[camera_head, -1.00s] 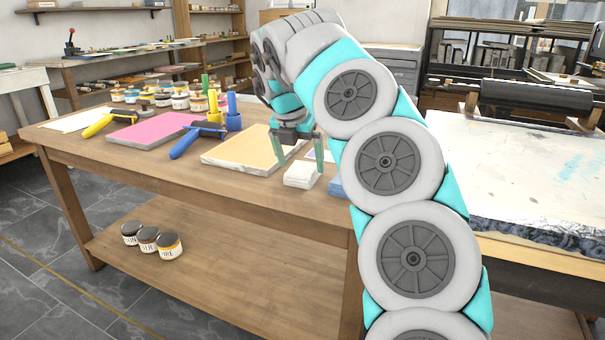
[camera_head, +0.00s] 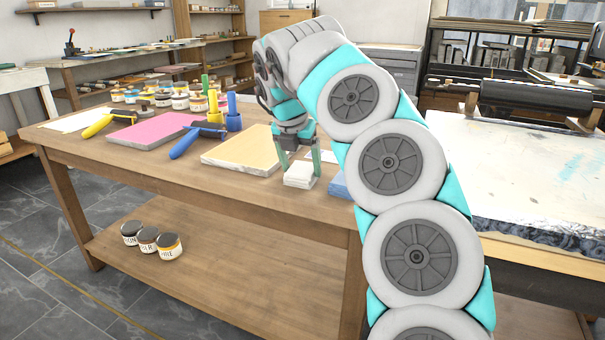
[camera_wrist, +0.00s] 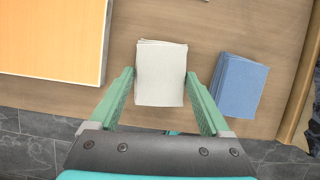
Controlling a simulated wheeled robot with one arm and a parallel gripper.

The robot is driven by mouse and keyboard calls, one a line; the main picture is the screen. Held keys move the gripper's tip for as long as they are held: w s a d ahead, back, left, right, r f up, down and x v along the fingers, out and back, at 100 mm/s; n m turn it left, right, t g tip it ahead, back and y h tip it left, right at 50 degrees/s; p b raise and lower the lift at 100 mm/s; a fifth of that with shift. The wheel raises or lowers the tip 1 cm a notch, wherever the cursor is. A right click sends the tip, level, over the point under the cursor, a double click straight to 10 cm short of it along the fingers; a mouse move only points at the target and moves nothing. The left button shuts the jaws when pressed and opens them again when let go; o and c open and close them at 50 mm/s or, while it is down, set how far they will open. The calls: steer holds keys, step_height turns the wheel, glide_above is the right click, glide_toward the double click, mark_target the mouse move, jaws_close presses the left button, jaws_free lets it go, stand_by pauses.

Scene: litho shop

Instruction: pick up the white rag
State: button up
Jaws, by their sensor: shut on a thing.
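The white rag (camera_head: 299,176) is a folded, stacked pad on the wooden table near its front edge. It also shows in the wrist view (camera_wrist: 160,92), between the two green fingers. My gripper (camera_head: 300,165) is down over the rag, with one finger on each side of it. In the wrist view my gripper (camera_wrist: 160,74) is shut on the rag, its fingertips at the rag's left and right edges. The rag appears to rest on the tabletop; its underside is hidden.
A blue folded rag (camera_wrist: 238,86) lies close to the right, partly hidden by my arm in the head view. A tan board (camera_head: 245,148) lies to the left. A pink slab (camera_head: 155,129), rollers and ink jars stand farther left. The table's front edge is near.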

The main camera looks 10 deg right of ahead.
mark_target(303, 166)
steer(key=shift+r, duration=0.1)
steer(key=shift+r, duration=1.6)
steer(key=shift+s+d+r+b, duration=0.3)
steer(key=shift+s+d, duration=1.1)
steer(key=shift+s, duration=0.85)
steer(key=shift+s+d+r+b, duration=0.25)
steer(key=shift+s+d+b, duration=0.2)
steer(key=shift+s+d, duration=1.45)
steer(key=shift+s+d+r+b, duration=0.3)
steer(key=shift+s+d, duration=0.65)
steer(key=shift+s, duration=1.7)
steer(key=o, duration=0.8)
steer(key=c, duration=0.6)
steer(key=shift+c, duration=0.2)
steer(key=shift+w, duration=0.1)
